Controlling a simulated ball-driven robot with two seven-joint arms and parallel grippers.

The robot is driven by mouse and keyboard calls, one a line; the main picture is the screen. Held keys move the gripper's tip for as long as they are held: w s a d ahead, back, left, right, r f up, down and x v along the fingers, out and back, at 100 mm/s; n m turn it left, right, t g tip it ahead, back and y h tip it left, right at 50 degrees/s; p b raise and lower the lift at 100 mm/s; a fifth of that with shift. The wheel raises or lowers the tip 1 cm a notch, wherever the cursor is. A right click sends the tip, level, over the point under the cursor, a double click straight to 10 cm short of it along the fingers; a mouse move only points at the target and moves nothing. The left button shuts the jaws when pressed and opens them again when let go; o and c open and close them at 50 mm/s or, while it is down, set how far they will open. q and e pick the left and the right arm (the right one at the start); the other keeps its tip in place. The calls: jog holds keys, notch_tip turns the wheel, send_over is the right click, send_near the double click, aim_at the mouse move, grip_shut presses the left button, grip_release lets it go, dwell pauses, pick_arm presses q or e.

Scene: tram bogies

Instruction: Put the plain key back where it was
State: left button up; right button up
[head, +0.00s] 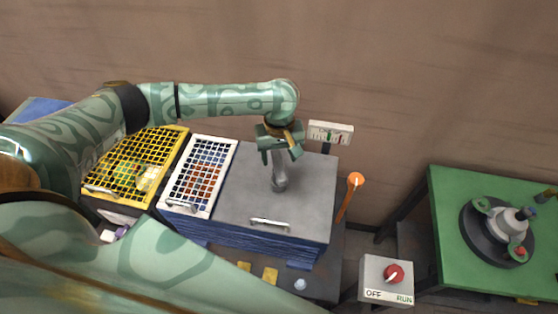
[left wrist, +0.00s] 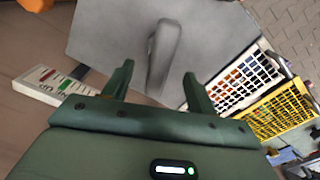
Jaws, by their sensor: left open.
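I cannot make out for certain which piece is the plain key. A smooth grey upright piece (head: 279,171) with a rounded foot stands on the flat grey cabinet top (head: 240,190). My left gripper (head: 280,152) hangs over it, open, fingers pointing down. In the left wrist view the grey piece (left wrist: 163,55) lies between and beyond the two fingertips of my left gripper (left wrist: 158,72). I see no finger closed on it; whether one touches it I cannot tell. My right gripper is not in view.
Left of the cabinet top are a white grid cover (head: 198,178) and a yellow grid cover (head: 137,165). An orange-topped lever (head: 356,180) stands right. An OFF/RUN switch box (head: 386,279) is in front. A green bench (head: 455,235) carries a round dark device (head: 480,235). A gauge panel (head: 331,132) stands behind.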

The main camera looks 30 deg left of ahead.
pick_arm(q)
notch_tip(320, 180, up, 8)
jog(key=p, duration=0.1)
jog(key=shift+f+p, duration=0.25)
jog(key=shift+p, duration=0.05)
